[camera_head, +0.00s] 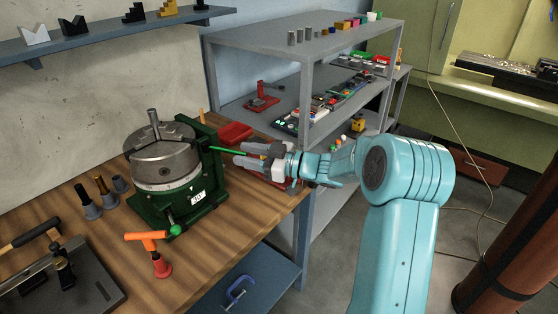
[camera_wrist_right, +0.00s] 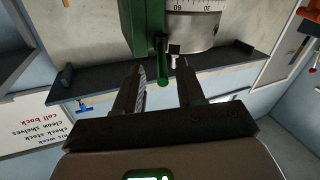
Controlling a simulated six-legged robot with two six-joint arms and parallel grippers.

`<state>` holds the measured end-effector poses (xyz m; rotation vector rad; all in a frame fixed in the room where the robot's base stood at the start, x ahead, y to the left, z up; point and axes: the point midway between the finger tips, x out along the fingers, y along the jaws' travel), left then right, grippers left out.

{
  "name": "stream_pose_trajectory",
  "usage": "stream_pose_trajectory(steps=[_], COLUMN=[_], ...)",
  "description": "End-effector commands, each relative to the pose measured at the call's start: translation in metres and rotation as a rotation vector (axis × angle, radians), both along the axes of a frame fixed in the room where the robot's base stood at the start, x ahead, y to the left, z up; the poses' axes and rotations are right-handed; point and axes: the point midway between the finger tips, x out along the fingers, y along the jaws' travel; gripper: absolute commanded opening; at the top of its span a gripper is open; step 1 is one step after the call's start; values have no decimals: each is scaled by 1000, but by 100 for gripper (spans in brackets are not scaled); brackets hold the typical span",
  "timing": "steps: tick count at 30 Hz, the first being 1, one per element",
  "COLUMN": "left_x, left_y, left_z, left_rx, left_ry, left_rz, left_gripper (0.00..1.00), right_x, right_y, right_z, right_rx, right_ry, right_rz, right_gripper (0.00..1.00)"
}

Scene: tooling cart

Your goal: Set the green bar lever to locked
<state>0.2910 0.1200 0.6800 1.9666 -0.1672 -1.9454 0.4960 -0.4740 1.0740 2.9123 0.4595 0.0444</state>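The green bar lever (camera_head: 221,149) is a thin green rod. It sticks out toward the right from the green frame of the rotary table (camera_head: 165,158) on the wooden bench. My right gripper (camera_head: 240,155) is at the lever's free end, with its fingers pointing left at the table. In the right wrist view the gripper (camera_wrist_right: 162,76) is open, with a finger on each side of the lever (camera_wrist_right: 162,60). Gaps show between lever and fingers. The lever's position marks cannot be made out. My left gripper is not in view.
An orange handle (camera_head: 147,236) and a green knob (camera_head: 175,230) are at the rotary table's front. Several grey holders (camera_head: 88,204) stand to its left. A red bin (camera_head: 236,133) lies behind the lever. A grey shelf unit (camera_head: 305,65) stands behind my right arm.

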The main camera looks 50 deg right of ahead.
Motion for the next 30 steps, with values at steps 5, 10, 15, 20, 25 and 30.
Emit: stream_pose_trajectory(steps=[5,10,15,20,25,30], left_x=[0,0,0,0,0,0], left_y=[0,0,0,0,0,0], left_z=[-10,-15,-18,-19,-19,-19], left_rx=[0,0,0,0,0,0], left_ry=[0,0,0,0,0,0], left_rz=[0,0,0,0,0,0], left_gripper=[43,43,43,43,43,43], right_x=[-47,-88,-116,-128,-130,-129], right_y=[-17,-30,-39,-42,-42,-42], right_z=[-2,-2,-1,0,1,0], right_rx=[-2,-3,-2,-2,-1,-1], right_ry=[1,0,0,-2,-2,-2], right_rz=[-7,-6,-3,-1,0,0], right_gripper=[38,38,38,38,38,38])
